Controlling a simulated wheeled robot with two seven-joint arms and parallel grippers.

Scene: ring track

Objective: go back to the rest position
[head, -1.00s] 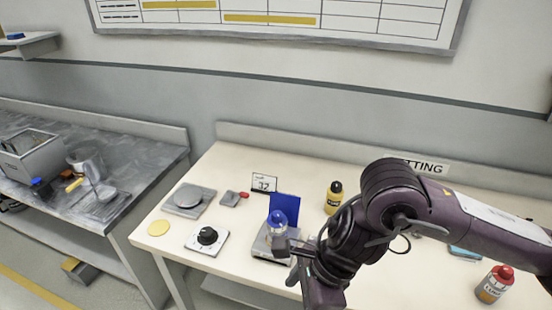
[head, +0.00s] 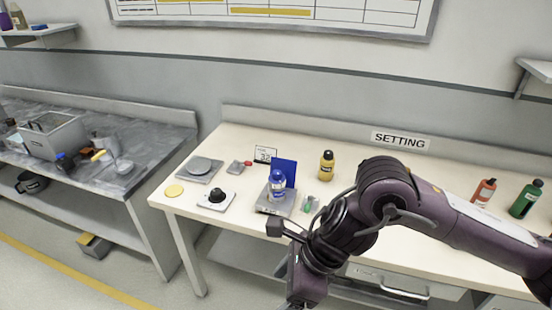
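My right arm comes in from the right. Its dark gripper (head: 305,288) hangs in front of the cream table (head: 237,153), at the bottom edge of the head view. The fingertips are not clearly shown, so I cannot tell if it is open or shut. A blue-capped bottle (head: 278,181) stands upright on a grey device with a blue panel (head: 285,170). The gripper is below and in front of this bottle, apart from it. My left gripper is not in view.
A red bottle (head: 484,191) and a green bottle (head: 526,198) stand at right. A dark bench (head: 150,150) with a grey bin (head: 52,136) is at left.

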